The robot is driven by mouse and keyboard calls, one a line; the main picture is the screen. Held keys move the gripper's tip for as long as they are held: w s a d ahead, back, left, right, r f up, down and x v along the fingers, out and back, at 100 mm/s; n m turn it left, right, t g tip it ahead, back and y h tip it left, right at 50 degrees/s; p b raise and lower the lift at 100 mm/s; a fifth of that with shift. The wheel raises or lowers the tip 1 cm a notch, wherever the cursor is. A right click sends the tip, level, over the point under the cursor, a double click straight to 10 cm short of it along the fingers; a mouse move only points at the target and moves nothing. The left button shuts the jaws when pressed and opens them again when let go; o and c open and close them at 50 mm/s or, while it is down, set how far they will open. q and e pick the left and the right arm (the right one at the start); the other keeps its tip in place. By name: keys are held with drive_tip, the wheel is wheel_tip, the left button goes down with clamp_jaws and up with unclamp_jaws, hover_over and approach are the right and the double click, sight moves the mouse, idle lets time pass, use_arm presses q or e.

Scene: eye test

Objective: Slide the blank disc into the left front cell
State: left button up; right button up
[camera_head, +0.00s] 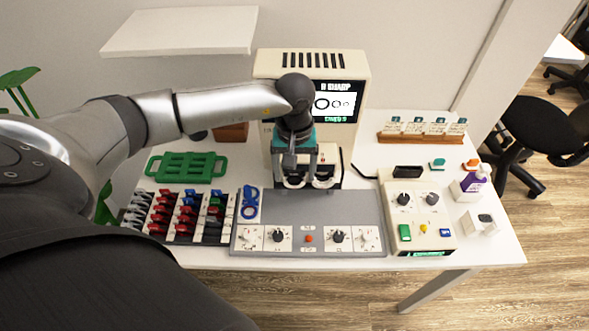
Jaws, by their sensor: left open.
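My left gripper (309,179) is open, pointing down in front of the cream eye-test machine (348,68). Two dark round openings with pale rims (323,182) show at its fingertips, partly hidden by it; I cannot tell which cells they are or whether the gripper touches them. A case of discs (185,214) with red, blue, black, grey and green tabs lies at the left of the table. I cannot tell which disc is the blank one. No disc shows clearly between the fingers. My right gripper is not in view.
A grey panel with knobs (309,211) lies at the front middle. A green rack (187,167), blue ring-shaped item (250,202) and wooden card holder (422,138) are also on the table.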

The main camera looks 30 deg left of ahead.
use_arm(q)
wheel_tip(320, 180, up, 15)
idle(0.5)
drive_tip(key=shift+r, duration=0.1)
idle(0.3)
